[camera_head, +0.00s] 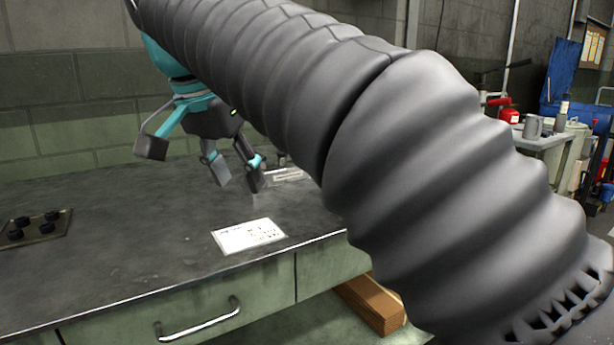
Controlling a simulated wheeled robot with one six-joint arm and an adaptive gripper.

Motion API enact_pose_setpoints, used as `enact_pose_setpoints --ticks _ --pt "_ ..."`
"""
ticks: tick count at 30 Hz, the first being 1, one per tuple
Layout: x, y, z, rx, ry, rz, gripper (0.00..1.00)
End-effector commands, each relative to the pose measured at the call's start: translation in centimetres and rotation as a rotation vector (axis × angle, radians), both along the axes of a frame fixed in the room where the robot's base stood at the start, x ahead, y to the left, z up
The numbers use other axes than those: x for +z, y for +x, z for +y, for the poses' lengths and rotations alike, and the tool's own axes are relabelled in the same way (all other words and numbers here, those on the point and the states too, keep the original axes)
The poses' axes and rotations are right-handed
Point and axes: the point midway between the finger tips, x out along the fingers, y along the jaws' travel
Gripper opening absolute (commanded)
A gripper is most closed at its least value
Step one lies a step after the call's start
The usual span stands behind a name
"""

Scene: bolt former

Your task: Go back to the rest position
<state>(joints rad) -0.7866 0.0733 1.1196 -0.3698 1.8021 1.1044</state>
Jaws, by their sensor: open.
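My gripper (203,170) is at the upper left in the head view, above the far part of the grey workbench top (130,245). It is dark grey with teal parts, and its fingers are spread apart and point down. I see nothing held between them. My thick ribbed grey arm crosses the picture from the upper left to the lower right and hides much of the bench's right side.
A white printed card (249,236) lies near the bench's front edge. A tray with several black knobs (36,228) sits at the left. A clear flat item (287,174) lies behind the gripper. A side table with a grey mug (533,127) stands at the right.

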Motion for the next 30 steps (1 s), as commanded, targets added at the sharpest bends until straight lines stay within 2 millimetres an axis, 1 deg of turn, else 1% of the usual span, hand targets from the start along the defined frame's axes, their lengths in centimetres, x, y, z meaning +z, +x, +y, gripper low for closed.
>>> enact_pose_setpoints --ticks 1,5,8,11,14,15,17,18,20,21,23,27,30 --pt "-0.3 0.1 -0.8 0.009 0.0 0.003 0.5" --pt "-1.2 0.2 -3.0 0.047 -0.001 0.011 0.5" --pt "-2.2 0.2 -4.9 0.081 0.002 0.015 0.5" --pt "-3.6 0.0 -7.5 0.123 0.005 0.02 0.5" --pt "-5.7 -0.7 -10.7 0.175 0.009 0.023 0.5" --pt "-6.7 -1.1 -12.1 0.197 0.01 0.021 0.5" --pt "-8.3 -1.9 -14.0 0.23 0.014 0.017 0.5" --pt "-9.4 -2.5 -15.1 0.25 0.017 0.014 0.5" --pt "-11.2 -3.4 -16.9 0.28 0.019 0.006 0.5" --pt "-12.4 -4.1 -17.9 0.297 0.022 -0.001 0.5" --pt "-14.4 -5.3 -19.4 0.321 0.023 -0.011 0.5" --pt "-19.2 -8.1 -22.4 0.37 0.018 -0.045 0.5" --pt "-22.4 -10.1 -24.0 0.394 0.01 -0.069 0.5"
